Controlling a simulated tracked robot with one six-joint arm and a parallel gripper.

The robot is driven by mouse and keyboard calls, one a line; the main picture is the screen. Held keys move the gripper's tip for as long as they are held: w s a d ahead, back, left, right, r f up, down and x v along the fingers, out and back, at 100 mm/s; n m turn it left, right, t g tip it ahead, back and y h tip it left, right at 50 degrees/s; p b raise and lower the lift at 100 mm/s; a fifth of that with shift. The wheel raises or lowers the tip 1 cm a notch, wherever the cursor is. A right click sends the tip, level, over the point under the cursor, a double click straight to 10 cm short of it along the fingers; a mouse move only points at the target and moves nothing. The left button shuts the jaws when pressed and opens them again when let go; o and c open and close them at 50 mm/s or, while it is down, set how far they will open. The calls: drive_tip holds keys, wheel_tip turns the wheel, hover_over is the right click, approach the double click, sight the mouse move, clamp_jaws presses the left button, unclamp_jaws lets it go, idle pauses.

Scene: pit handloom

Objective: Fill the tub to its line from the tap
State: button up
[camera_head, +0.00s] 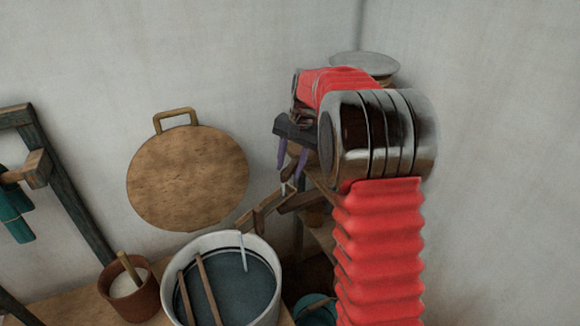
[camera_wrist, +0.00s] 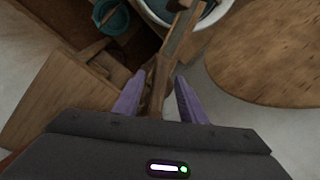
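The white tub (camera_head: 205,239) stands at lower centre in the head view, holding dark water (camera_head: 235,285). A dark line runs inside below its rim, with the water surface lower. A pale thin stream (camera_head: 243,252) shows over the water, below the end of a wooden spout (camera_head: 268,208). The spout also shows in the wrist view (camera_wrist: 181,38), reaching over the tub rim (camera_wrist: 150,17). My gripper (camera_wrist: 161,76) has its two purple fingers apart on either side of a narrow wooden piece (camera_wrist: 158,85), probably the tap's handle. Gaps seem to show beside it; contact is unclear.
Two wooden sticks (camera_head: 208,290) lean in the tub. A brown pot (camera_head: 128,288) stands left of it, and a teal bowl (camera_head: 316,310) sits low at its right. A round wooden board (camera_head: 188,178) hangs on the wall. A loom frame (camera_head: 66,190) stands left.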

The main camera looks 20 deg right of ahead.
drive_tip(key=shift+f, duration=0.25)
drive_tip(key=shift+c, duration=0.5)
clamp_jaws()
